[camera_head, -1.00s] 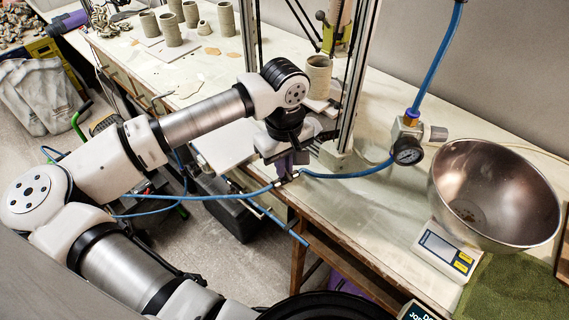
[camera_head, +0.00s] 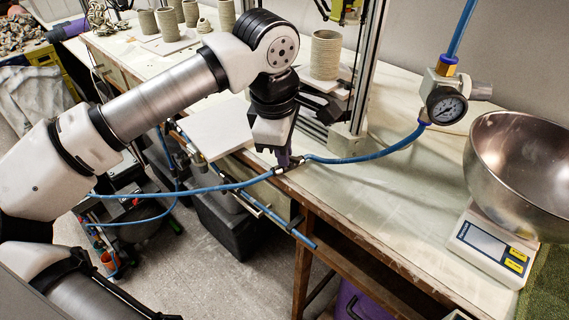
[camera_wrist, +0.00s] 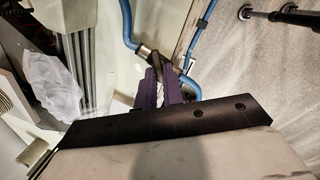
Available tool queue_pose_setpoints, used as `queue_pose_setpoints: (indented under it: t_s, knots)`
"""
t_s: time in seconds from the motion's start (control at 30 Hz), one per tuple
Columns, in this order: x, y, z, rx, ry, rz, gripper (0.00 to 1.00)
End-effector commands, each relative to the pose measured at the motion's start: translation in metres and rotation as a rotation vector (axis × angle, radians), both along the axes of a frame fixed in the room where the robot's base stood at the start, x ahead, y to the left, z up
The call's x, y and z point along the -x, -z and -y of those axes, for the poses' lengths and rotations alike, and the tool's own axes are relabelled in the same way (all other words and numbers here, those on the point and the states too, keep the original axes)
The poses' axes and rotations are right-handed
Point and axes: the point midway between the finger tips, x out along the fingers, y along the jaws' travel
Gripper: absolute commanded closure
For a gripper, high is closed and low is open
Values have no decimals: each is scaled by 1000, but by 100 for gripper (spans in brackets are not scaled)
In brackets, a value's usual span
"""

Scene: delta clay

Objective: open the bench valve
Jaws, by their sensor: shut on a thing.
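The bench valve (camera_head: 292,164) is a small dark inline fitting on the blue hose, at the front edge of the bench. My gripper (camera_head: 284,157) points down at it from above, its purple fingers closed on the valve's handle. In the wrist view, the purple fingers (camera_wrist: 160,88) are close together around a dark part of the valve, and the metal valve end (camera_wrist: 146,52) shows just beyond them. The fingers hide most of the handle, so its exact angle cannot be told.
The blue hose (camera_head: 375,154) runs right to a pressure gauge (camera_head: 446,105). A steel bowl (camera_head: 525,160) sits on a scale (camera_head: 491,247) at right. A blue tube (camera_head: 280,224) passes below the bench edge.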

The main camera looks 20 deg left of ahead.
Motion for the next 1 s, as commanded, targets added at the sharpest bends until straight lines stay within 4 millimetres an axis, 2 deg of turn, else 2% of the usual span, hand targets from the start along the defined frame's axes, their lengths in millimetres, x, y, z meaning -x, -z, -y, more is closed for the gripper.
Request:
queue_pose_setpoints:
  t_s: [0.03,0.6,1.0]
  knots:
    - [1,7,-1,4,-45,10,100]
    - [7,5,3,70,-542,102,100]
    - [9,3,5,96,-731,135,100]
